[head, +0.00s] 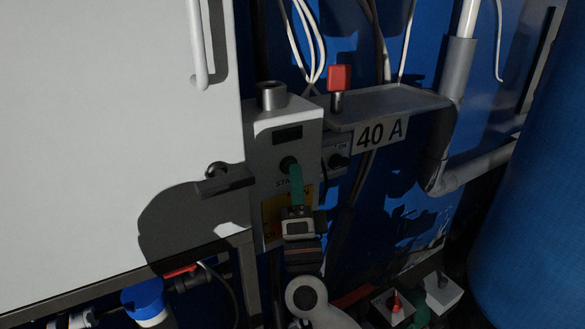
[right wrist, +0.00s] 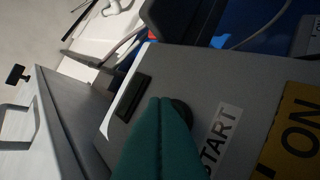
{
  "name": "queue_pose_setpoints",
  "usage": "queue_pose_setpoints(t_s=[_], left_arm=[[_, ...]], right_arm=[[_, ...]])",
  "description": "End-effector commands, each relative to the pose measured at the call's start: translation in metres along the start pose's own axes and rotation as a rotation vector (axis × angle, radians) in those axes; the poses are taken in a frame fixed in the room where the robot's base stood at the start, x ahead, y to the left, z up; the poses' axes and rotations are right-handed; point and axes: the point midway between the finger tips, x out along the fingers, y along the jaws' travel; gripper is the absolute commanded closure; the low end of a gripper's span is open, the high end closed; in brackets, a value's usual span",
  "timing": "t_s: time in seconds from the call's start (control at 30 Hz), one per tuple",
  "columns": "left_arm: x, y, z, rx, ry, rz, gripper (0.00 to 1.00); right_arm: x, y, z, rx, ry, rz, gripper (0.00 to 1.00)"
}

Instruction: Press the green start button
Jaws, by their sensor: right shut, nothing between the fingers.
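The start button (head: 287,162) is a dark round button on the front of a grey control box (head: 259,150), above a START label (head: 285,183). In the right wrist view the button (right wrist: 184,110) is partly hidden behind my fingertips, beside the START label (right wrist: 221,140). My right gripper (head: 294,168) has green fingers, shut and empty, with the tips at the button in the picture. The shut fingers also fill the lower middle of the right wrist view (right wrist: 162,100). I cannot tell whether the tips touch the button. My left gripper is not in view.
A white cabinet (head: 110,110) with a dark latch stands left of the box. Right of it are a shelf marked 40 A (head: 395,105) with a red-topped part (head: 339,78), grey pipes (head: 456,85) and a blue drum (head: 535,210). White cables hang above.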

Motion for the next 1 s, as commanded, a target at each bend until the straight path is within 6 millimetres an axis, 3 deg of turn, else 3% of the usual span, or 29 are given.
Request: queue_pose_setpoints(t_s=[1.0], left_arm=[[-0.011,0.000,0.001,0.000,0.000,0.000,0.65]], right_arm=[[-0.015,0.011,0.011,-0.001,0.001,-0.001,1.00]])
